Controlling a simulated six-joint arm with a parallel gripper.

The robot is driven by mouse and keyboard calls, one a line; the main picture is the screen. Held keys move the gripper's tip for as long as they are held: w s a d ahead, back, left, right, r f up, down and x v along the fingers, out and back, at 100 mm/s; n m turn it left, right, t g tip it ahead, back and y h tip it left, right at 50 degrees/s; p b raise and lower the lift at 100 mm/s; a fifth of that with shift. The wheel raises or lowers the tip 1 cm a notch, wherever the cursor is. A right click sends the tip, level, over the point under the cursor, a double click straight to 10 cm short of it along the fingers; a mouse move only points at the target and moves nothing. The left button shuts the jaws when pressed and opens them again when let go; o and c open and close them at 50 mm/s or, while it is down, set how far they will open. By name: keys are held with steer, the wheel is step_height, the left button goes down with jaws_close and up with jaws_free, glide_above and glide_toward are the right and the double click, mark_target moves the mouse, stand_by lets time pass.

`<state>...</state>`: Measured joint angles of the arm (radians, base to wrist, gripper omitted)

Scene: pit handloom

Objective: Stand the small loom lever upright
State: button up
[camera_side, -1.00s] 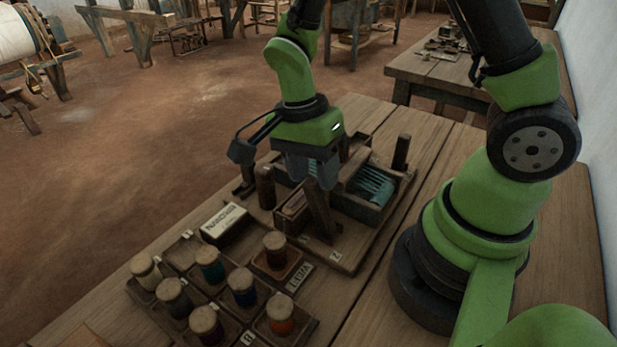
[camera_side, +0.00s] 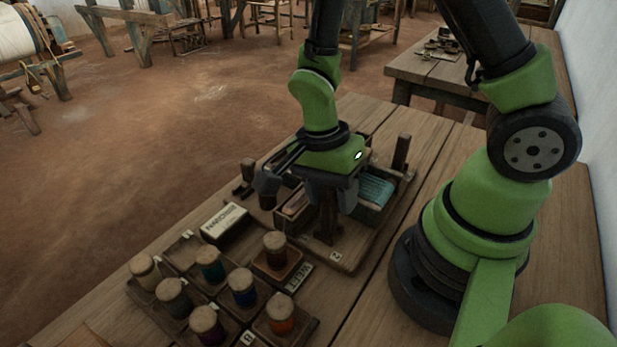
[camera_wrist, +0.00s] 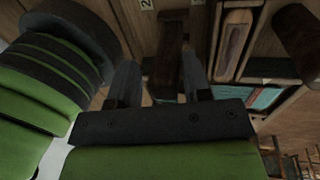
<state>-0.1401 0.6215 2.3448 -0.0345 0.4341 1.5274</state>
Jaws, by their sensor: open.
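The small loom lever (camera_side: 326,222) is a short dark wooden bar on the wooden loom base (camera_side: 345,262), beside a plate marked 2. In the side view it looks close to upright; its top is hidden by my gripper. My gripper (camera_side: 331,196) points down over it, open, with a finger on either side. In the wrist view the lever (camera_wrist: 170,45) lies between the two open fingertips (camera_wrist: 159,65). I cannot tell whether either finger touches it.
A box with teal thread (camera_side: 374,190) stands right behind the lever. A dark post (camera_side: 401,153) rises at the back. A spool tray (camera_side: 262,318) and a box marked BROWN (camera_side: 224,223) are at the front left. Bare tabletop lies at the far back.

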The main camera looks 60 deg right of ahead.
steer(key=shift+s, duration=0.35)
steer(key=shift+w, duration=0.45)
steer(key=shift+o, duration=0.8)
steer(key=shift+r, duration=3.25)
